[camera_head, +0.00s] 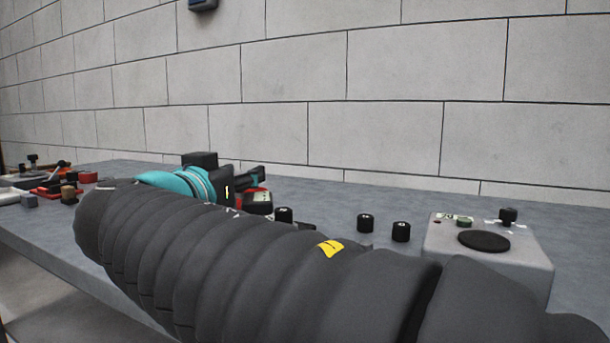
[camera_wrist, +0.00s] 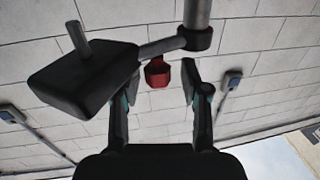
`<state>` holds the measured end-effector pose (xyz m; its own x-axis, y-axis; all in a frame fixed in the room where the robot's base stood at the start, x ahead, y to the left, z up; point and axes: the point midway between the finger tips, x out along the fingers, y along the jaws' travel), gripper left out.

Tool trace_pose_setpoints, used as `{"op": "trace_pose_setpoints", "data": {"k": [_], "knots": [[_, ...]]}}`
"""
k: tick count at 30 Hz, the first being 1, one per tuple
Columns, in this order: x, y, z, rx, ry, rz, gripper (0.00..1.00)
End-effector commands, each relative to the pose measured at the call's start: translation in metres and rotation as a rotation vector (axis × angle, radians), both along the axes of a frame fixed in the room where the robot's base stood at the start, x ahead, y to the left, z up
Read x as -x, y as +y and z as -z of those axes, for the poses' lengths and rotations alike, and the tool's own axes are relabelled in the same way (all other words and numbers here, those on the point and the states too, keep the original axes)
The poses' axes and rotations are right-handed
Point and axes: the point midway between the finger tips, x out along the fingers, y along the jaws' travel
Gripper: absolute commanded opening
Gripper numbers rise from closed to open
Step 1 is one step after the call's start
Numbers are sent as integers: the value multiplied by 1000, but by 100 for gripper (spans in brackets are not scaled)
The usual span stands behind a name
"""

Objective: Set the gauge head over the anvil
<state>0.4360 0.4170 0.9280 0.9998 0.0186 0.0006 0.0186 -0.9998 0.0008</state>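In the wrist view a black block (camera_wrist: 82,75) with a short grey rod hangs on an arm from a grey post (camera_wrist: 197,14); it looks like the gauge head. A small red tab (camera_wrist: 157,73) sits beside it under the arm. My gripper (camera_wrist: 160,82) is open, its fingertips on either side of the red tab with visible gaps. The left fingertip is partly hidden by the block. In the head view my gripper (camera_head: 262,178) is over a dark piece with red and green on it (camera_head: 258,202). I cannot make out the anvil; my arm covers much of the bench there.
A grey box (camera_head: 530,265) with a black disc on top stands at the bench's right. Several black cylinders stand in the middle, two of them (camera_head: 365,223) (camera_head: 401,231) left of that box. Red and black parts (camera_head: 60,188) lie at the far left. A block wall (camera_head: 390,80) closes the back.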

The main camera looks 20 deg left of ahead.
Motion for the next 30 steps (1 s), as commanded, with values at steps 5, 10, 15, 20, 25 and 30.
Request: {"op": "trace_pose_setpoints", "data": {"k": [5, 10, 15, 20, 25, 30], "knots": [[-1, -2, 0, 0, 0, 4, 47], [4, -1, 0, 0, 0, 3, 47], [27, -1, 0, -2, 0, -1, 47], [60, -1, 0, 0, 0, -3, 47], [91, -2, 0, -1, 0, -1, 47], [111, -2, 0, 0, 0, 0, 47]]}}
